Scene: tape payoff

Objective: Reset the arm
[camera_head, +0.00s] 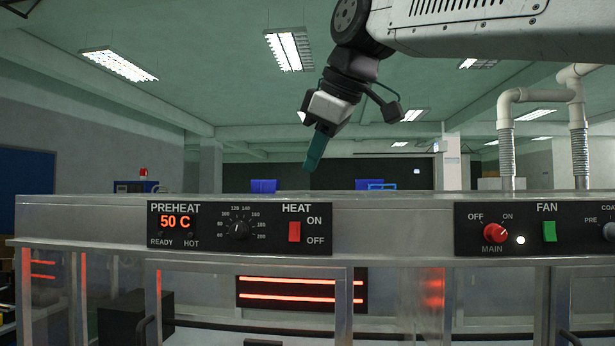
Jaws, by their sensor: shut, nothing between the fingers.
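My gripper (313,160) hangs from the arm at the upper middle of the head view, with its teal fingers pointing down and slightly left. The fingers are together and hold nothing. The fingertips show a little above the top edge of the metal machine (390,235), over the HEAT panel (275,240). They look apart from the machine. The arm reaches in from the upper right.
The PREHEAT display (174,221) reads 50 C, beside a black dial (239,229) and a red HEAT switch (294,231). The FAN panel (520,247) has a red knob (495,233) and green switch (550,231). Pipes (507,140) rise at right. Air around the gripper looks clear.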

